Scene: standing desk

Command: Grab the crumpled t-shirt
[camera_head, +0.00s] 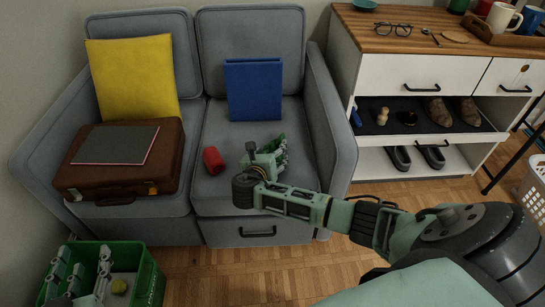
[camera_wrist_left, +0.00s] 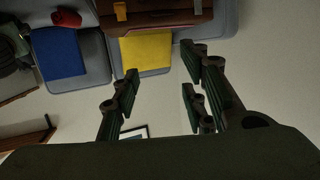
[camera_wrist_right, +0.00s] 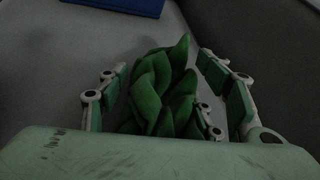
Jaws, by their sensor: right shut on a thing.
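The crumpled t-shirt (camera_wrist_right: 158,100) is a dark green bunched cloth on the right seat of the grey sofa. In the head view only a bit of green (camera_head: 283,140) shows around my right gripper (camera_head: 270,160). The right wrist view shows the cloth bunched between the right fingers, which are shut on it. My left gripper (camera_head: 82,272) is at the lower left of the head view, over a green crate. In the left wrist view its fingers (camera_wrist_left: 160,88) are apart with nothing between them.
The green crate (camera_head: 150,283) stands on the floor. A cabinet (camera_head: 430,75) stands at right.

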